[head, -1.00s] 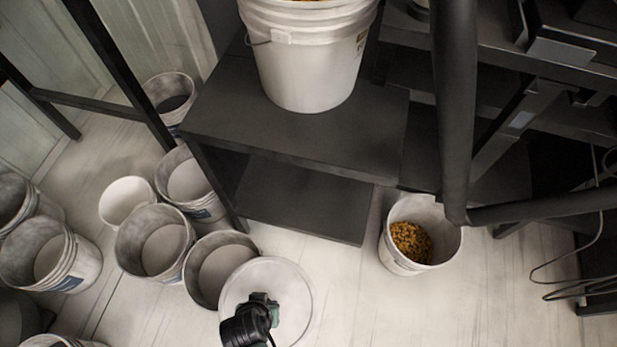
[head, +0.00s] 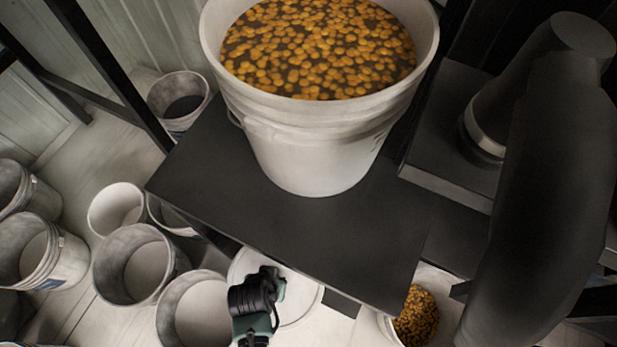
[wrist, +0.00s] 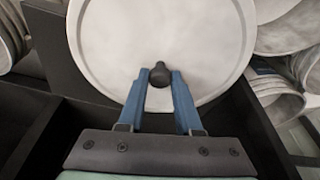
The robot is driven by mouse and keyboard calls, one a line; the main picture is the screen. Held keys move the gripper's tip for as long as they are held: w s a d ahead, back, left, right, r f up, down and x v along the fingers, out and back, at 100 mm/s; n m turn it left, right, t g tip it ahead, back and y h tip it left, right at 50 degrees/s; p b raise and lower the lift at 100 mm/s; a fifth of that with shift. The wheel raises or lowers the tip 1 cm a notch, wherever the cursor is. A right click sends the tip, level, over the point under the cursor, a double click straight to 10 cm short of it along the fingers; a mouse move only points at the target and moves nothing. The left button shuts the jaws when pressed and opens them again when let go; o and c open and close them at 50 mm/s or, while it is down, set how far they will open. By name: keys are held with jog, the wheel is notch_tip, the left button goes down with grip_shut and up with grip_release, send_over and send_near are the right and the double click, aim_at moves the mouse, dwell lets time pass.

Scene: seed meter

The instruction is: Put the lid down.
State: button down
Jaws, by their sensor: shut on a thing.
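The lid is a round white disc with a dark knob at its centre. It shows in the head view (head: 301,303) below the black shelf's front edge, and large in the wrist view (wrist: 165,40). My gripper (head: 270,280) has its two blue fingers on either side of the knob (wrist: 160,74) in the wrist view, shut on it. The lid's far part is partly hidden by the shelf in the head view. What lies directly under the lid cannot be told.
A large white bucket of orange seeds (head: 320,160) stands on the black shelf (head: 215,175). A smaller bucket with orange seeds (head: 415,315) stands on the floor at right. Several empty buckets (head: 135,262) crowd the floor at left. A black stand (head: 445,150) is at right.

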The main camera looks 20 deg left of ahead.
jog(key=w+b, duration=0.2)
jog(key=w, duration=0.3)
jog(key=w+b, duration=0.2)
jog(key=w, duration=0.3)
jog(key=w+d+b, duration=0.1)
jog(key=w+b, duration=0.1)
jog(key=w, duration=0.4)
jog(key=shift+f, duration=0.1)
notch_tip(320, 180, down, 4)
jog(key=b, duration=0.3)
jog(key=shift+r, duration=0.3)
jog(key=c, duration=0.6)
grip_release()
